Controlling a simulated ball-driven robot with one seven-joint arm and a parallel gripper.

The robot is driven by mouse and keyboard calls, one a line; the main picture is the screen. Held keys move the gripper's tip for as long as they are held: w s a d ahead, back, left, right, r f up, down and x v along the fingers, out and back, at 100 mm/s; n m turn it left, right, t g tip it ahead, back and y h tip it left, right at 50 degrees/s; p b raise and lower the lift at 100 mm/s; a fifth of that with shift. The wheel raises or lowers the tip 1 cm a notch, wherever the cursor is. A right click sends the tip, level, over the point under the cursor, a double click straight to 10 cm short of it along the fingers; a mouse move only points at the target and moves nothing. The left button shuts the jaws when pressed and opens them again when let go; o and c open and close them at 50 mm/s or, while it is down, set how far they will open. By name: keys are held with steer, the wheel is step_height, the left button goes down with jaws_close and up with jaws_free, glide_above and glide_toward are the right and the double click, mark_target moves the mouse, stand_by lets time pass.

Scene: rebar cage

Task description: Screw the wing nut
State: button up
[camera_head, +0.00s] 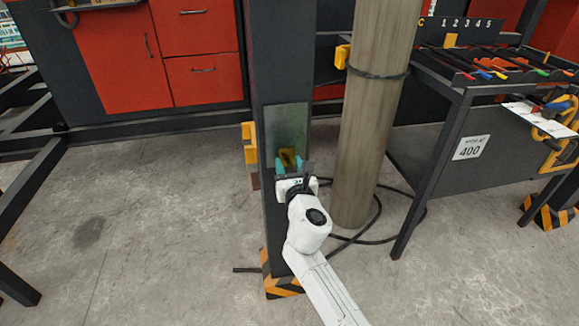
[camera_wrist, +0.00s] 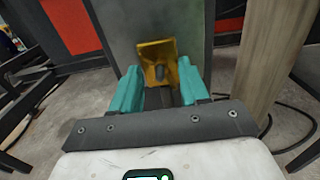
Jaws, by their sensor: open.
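A yellow wing nut (camera_wrist: 156,62) sits in front of the grey metal plate on the dark post, with a dark stud end at its middle. In the head view the yellow wing nut (camera_head: 288,158) shows just beyond my fingertips. My gripper (camera_head: 289,166) is open, with its teal fingers pointing at the post. In the wrist view my gripper (camera_wrist: 157,82) has one finger to each side below the nut, with a gap between them. I cannot tell whether the fingers touch the nut.
The dark post (camera_head: 278,60) carries a greenish plate (camera_head: 287,125) and yellow brackets (camera_head: 249,135). A wooden column (camera_head: 372,110) stands close at the right, with a black cable (camera_head: 372,226) on the floor. A tool bench (camera_head: 440,150) is further right. Open floor (camera_head: 150,220) lies left.

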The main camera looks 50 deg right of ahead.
jaws_close()
stand_by(0.3)
steer(key=shift+m, duration=0.3)
